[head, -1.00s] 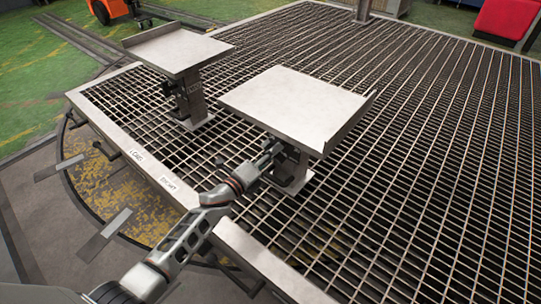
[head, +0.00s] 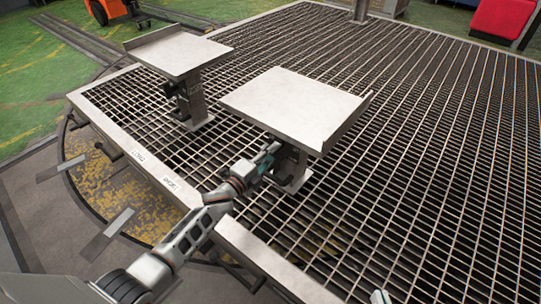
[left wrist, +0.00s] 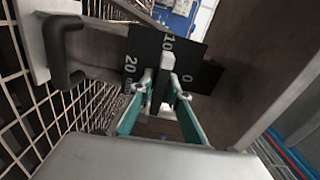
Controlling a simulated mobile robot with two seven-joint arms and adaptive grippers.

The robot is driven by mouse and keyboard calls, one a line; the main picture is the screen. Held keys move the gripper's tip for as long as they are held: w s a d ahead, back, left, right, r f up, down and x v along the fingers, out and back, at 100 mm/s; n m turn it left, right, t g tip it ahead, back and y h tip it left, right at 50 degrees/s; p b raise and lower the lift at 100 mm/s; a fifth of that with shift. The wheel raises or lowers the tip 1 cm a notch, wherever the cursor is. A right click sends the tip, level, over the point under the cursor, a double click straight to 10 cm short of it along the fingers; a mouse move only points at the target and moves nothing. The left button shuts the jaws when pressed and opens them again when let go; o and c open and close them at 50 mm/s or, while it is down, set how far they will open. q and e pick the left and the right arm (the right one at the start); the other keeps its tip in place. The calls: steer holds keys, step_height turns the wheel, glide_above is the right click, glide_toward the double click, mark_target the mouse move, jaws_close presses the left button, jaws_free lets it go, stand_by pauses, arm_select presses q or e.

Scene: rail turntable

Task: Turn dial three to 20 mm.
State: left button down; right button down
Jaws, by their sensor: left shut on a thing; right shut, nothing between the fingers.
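A black dial plate (left wrist: 205,55) marked 20, 10 and 0 shows in the left wrist view. 20 is at the left, 10 at the top and 0 at the right. A pale block-like knob (left wrist: 168,62) sits in front of it, its top just under the 10. My left gripper (left wrist: 163,86) is shut on the knob, its teal fingers hiding the lower part. In the head view, my left gripper (head: 272,150) is at the post under the nearer plate (head: 292,103); the dial face is hidden there. My right gripper (head: 380,297) shows only a tip at the bottom edge.
A second plate on a post (head: 178,52) stands farther left. Both posts stand on an open metal grating (head: 420,150) with a pale rim. A black handle (left wrist: 62,50) is beside the dial at the left. The grating to the right is clear.

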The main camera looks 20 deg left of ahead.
arm_select(q)
steer(key=shift+n, duration=0.7)
arm_select(e)
steer(key=shift+w+r, duration=0.1)
steer(key=shift+r, duration=0.35)
arm_select(q)
steer(key=c, duration=0.9)
jaws_free()
steer(key=p+v, duration=0.3)
steer(key=v, duration=0.6)
arm_select(e)
step_height(320, 180, up, 6)
steer(key=w+t, duration=0.1)
